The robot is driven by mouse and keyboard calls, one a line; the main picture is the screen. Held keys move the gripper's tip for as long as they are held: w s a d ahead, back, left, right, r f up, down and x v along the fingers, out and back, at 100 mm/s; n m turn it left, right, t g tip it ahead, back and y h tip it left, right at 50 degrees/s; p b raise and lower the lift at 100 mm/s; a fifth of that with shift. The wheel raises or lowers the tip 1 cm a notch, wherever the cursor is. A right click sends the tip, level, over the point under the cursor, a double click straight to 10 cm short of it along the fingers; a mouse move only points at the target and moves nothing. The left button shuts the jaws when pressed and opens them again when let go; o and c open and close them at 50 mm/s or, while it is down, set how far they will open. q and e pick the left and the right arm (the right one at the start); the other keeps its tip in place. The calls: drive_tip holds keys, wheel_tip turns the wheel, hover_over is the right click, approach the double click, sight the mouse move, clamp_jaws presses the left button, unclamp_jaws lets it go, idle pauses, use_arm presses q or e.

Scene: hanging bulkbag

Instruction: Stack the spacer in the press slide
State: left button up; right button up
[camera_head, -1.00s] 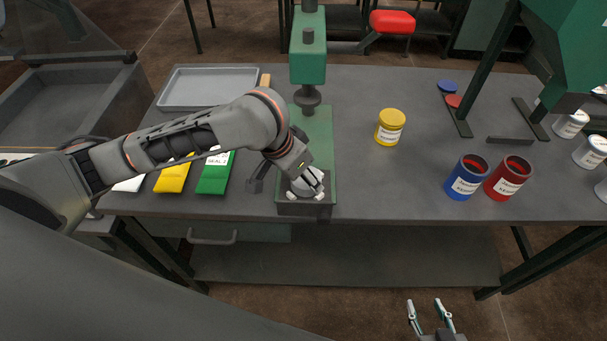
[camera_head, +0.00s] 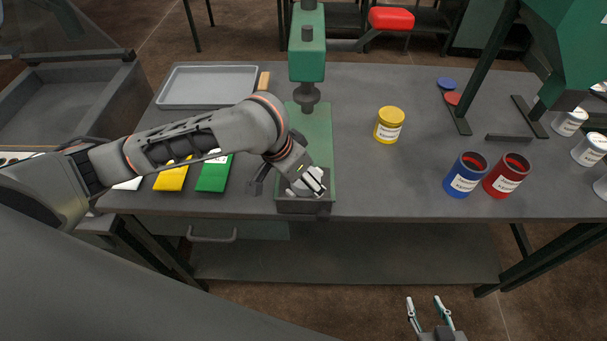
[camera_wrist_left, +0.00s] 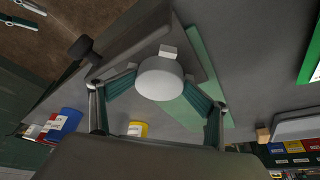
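The press (camera_head: 307,62) is green and stands on the table's far side, with a green bed reaching to the front. Its grey press slide (camera_head: 303,206) is an open, low-walled box at the bed's front end. A pale round spacer (camera_head: 299,186) with small white blocks at its edge is at the slide, partly hidden by my left gripper (camera_head: 313,183). In the left wrist view the spacer (camera_wrist_left: 160,78) sits between both fingers, which appear shut on it. I cannot tell whether it touches the slide floor. My right gripper (camera_head: 424,302) is open and empty, low in front of the table.
A yellow tin (camera_head: 389,125), a blue tin (camera_head: 465,176) and a red tin (camera_head: 507,176) stand to the right. Yellow (camera_head: 173,176) and green (camera_head: 214,173) packs lie left, under my arm. A grey tray (camera_head: 209,86) lies behind.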

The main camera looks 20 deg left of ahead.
use_arm(q)
drive_tip(key=shift+r, duration=0.25)
drive_tip(key=v, duration=1.2)
drive_tip(key=shift+r, duration=0.45)
